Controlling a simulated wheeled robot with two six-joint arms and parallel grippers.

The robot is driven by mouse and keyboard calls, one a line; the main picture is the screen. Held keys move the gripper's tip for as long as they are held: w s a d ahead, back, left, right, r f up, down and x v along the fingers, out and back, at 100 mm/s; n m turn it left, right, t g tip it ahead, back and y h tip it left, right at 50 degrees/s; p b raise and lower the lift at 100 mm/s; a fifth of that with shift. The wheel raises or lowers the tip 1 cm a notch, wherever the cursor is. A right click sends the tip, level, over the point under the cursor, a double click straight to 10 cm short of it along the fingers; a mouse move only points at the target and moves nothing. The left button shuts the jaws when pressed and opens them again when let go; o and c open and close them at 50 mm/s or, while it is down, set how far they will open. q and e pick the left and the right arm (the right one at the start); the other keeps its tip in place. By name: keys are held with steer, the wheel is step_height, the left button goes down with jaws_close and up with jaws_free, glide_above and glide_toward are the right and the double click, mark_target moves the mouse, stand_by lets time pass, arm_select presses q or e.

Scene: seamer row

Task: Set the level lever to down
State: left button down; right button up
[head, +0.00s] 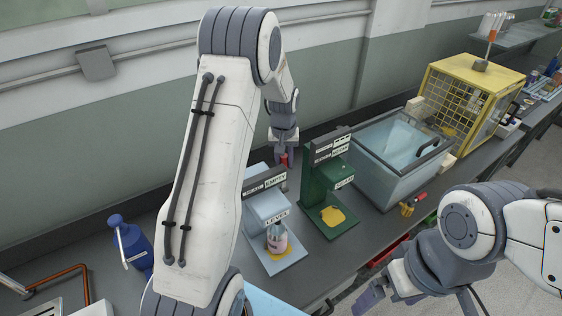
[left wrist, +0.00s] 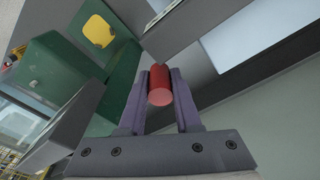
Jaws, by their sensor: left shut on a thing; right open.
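The level lever shows as a red grip (head: 284,160) at the back of the pale blue machine (head: 283,262), whose front plate reads LEVEL and whose upper sign reads EMPTY. My left gripper (head: 285,156) is behind this machine, shut on the red grip. In the left wrist view the red cylinder (left wrist: 160,86) sits between my two fingers. The rest of the lever is hidden, so I cannot tell its set position. My right gripper (head: 418,298) is open and empty at the lower right, in front of the bench.
A green machine (head: 316,198) stands close to the right of the pale blue one. Farther right are a glass-lidded bin (head: 377,163) and a yellow cage (head: 467,82). A blue bottle (head: 133,243) stands left. A can (head: 277,239) sits in the pale blue machine.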

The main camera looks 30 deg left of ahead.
arm_select(q)
steer(key=shift+s+d+t+y+b, duration=0.3)
steer(key=shift+d+y+b, duration=0.1)
steer(key=shift+d+b, duration=0.2)
steer(key=shift+r, duration=0.1)
arm_select(e)
step_height(320, 180, down, 2)
steer(key=shift+f, duration=0.1)
arm_select(q)
steer(key=c, duration=0.6)
jaws_free()
